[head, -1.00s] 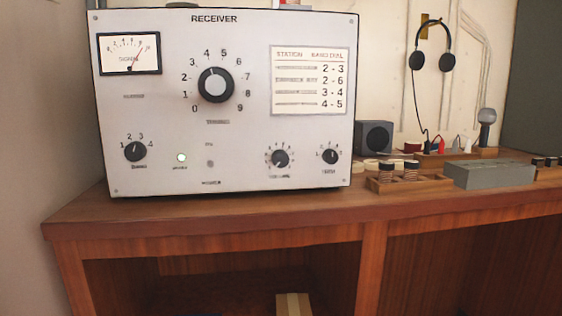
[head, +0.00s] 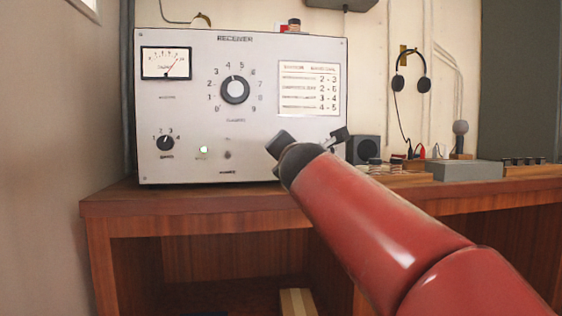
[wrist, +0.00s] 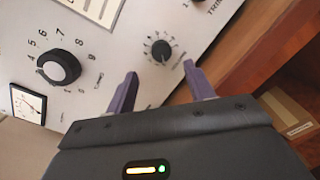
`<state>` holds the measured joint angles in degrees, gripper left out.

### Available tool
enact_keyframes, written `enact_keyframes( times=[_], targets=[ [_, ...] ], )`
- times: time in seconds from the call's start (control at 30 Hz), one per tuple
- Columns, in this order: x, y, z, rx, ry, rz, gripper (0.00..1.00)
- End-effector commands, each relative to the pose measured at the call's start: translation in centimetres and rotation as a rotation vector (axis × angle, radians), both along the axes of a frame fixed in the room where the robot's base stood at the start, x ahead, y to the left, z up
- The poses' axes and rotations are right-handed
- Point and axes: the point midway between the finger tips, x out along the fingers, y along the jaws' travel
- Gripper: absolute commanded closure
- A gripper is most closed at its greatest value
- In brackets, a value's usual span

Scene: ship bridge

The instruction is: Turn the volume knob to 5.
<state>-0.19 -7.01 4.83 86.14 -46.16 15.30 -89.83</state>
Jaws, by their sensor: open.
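The receiver (head: 190,110) is a pale grey panel on the wooden desk. Its small dark volume knob (wrist: 161,50) shows in the wrist view with a ring of small numbers around it; its pointer setting is too small to read. In the head view my arm hides this knob. My gripper (head: 308,142) is open in front of the lower right of the panel. In the wrist view the gripper's two purple fingers (wrist: 160,74) are spread, with the knob ahead between their tips and apart from them.
The large tuning knob (head: 235,90) is above, its pointer near 4 to 5. A speaker (head: 365,149), a grey box (head: 466,170) and hanging headphones (head: 411,82) are to the right.

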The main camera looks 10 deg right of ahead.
Motion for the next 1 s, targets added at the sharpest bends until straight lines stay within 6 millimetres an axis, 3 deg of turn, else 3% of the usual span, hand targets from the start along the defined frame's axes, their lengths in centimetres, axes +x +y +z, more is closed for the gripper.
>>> enact_keyframes(
  times=[0.4, 0.8, 1.0],
  targets=[
    [6.1, -0.7, 0.0, 0.004, 0.004, -0.001, 0.47],
    [7.0, -0.8, -0.1, 0.006, 0.003, -0.002, 0.47],
    [6.9, -0.8, -0.1, 0.006, 0.003, -0.002, 0.73]
  ],
)
